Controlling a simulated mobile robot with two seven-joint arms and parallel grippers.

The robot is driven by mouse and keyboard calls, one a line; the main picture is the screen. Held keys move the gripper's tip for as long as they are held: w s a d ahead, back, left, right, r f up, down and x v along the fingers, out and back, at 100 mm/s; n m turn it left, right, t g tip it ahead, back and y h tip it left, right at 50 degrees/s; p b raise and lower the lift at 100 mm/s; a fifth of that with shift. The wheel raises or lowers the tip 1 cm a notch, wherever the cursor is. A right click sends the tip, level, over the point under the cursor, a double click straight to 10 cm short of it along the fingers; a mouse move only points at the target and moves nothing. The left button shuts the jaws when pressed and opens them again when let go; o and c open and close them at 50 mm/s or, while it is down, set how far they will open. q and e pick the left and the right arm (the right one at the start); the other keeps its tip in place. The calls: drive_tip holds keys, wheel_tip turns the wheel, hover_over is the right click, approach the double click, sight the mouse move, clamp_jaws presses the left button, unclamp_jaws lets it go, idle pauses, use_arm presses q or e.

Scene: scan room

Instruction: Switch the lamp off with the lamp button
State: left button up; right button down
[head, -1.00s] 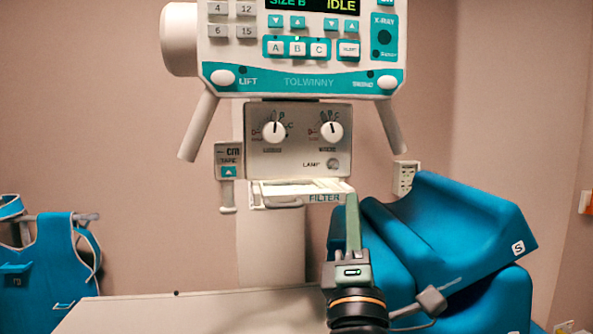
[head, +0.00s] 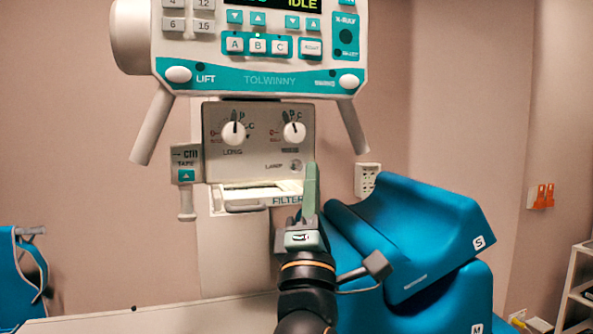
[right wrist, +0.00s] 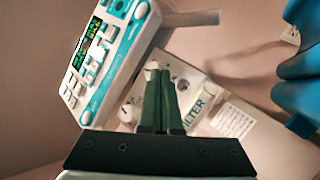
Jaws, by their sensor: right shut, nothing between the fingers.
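The lamp button (head: 296,166) is a small round knob at the lower right of the grey control panel (head: 222,169), right of the word LAMP. My right gripper (head: 311,166) is shut and empty, its green fingers pointing up. In the head view its tip is just right of the button, close to its edge; whether they touch I cannot tell. In the right wrist view the shut fingers (right wrist: 158,72) point at the panel face, and I cannot make out the button clearly. My left gripper is out of view.
Two dials (head: 233,133) sit above the button. The X-ray console (head: 260,82) overhangs the panel, with a slanted handle (head: 352,126) at right. The filter slot (head: 250,197) is just below. Blue cushions (head: 420,225) stand at right, and a pale table (head: 150,321) lies below.

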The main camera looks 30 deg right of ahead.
sight(298, 160)
drive_tip(key=shift+w+d+b, duration=0.15)
drive_tip(key=shift+w+d, duration=0.05)
drive_tip(key=shift+w, duration=0.7)
drive_tip(key=shift+w+d+b, duration=0.15)
drive_tip(key=shift+w+d, duration=0.05)
drive_tip(key=shift+w, duration=0.65)
drive_tip(key=shift+w+d+b, duration=0.15)
drive_tip(key=shift+w+d, duration=0.05)
drive_tip(key=shift+w, duration=0.7)
drive_tip(key=shift+w+d, duration=0.1)
drive_tip(key=shift+w, duration=0.3)
drive_tip(key=shift+w+d, duration=0.15)
drive_tip(key=shift+w, duration=0.4)
idle(0.8)
drive_tip(key=shift+s+f, duration=0.1)
drive_tip(key=shift+s, duration=0.05)
drive_tip(key=shift+s+a+f, duration=0.15)
drive_tip(key=shift+s+a, duration=0.05)
drive_tip(key=shift+s, duration=0.3)
drive_tip(key=shift+s, duration=0.2)
